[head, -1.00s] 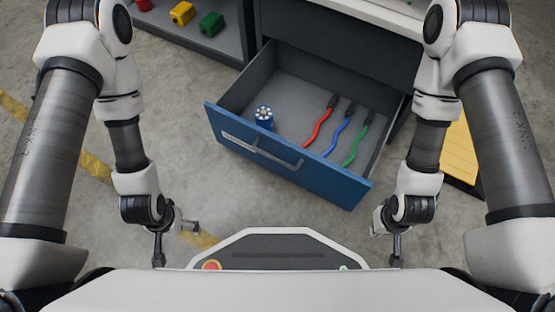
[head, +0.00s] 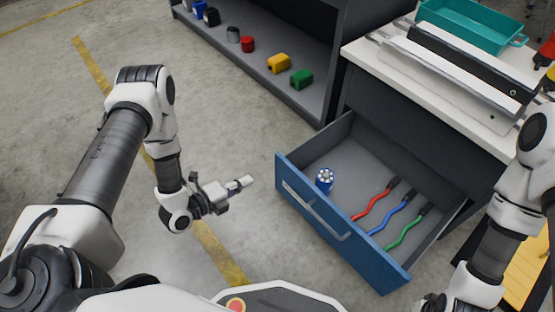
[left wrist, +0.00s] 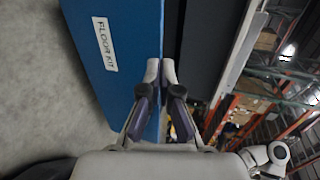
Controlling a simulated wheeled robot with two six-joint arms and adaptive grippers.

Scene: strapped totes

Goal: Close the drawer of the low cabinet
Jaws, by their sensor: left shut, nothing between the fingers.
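The drawer (head: 345,150) of the low cabinet (head: 410,130) stands pulled out, with a blue front (head: 375,262) and a grey bar handle (head: 325,215). Inside lie a blue cylinder with a light top (head: 324,180) and red, blue and green tools (head: 390,217). My left gripper (head: 246,182) is shut and empty, left of the drawer front and apart from it in the head view. In the left wrist view, its closed fingertips (left wrist: 160,72) overlap the edge of the blue front (left wrist: 120,65), which bears a "FLOOR KIT" label (left wrist: 104,44). My right gripper's fingers are out of view.
A dark shelf (head: 318,98) with several coloured parts stands behind and left of the drawer. A teal tray (head: 470,28) and long metal pieces lie on the white cabinet top (head: 365,52). A yellow slatted thing (head: 525,265) is at right. Floor left of the drawer is clear.

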